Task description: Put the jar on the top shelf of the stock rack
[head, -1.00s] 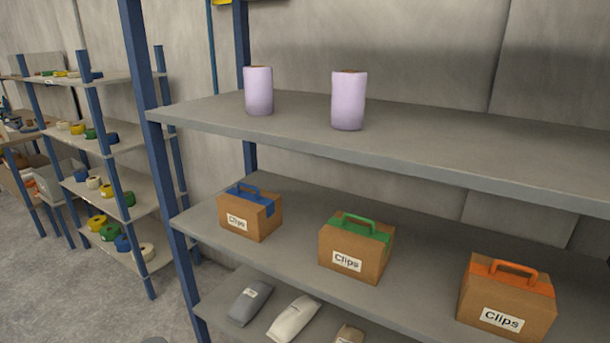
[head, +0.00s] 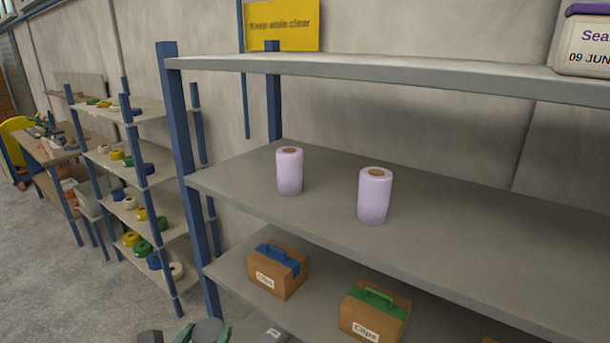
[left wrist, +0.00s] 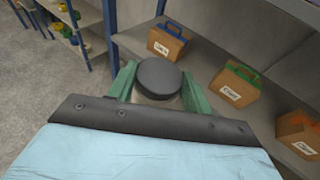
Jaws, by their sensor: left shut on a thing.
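The jar shows as a round dark grey lid (left wrist: 158,76) in the left wrist view, and its lid (head: 208,330) also shows at the bottom of the head view. My left gripper (left wrist: 156,84) has its green fingers on either side of the jar and is shut on it; the jar's body is mostly hidden. The gripper is in front of the stock rack, low, near the shelf with the Clips boxes. The stock rack's top shelf (head: 400,74) is grey and runs across the upper head view. My right gripper is not in view.
A purple-topped labelled box (head: 588,42) stands on the top shelf at the right; the shelf's visible left part looks clear. Two lilac rolls (head: 374,196) stand on the shelf below. Clips boxes (head: 276,270) are lower. A blue post (head: 182,150) bounds the rack's left side.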

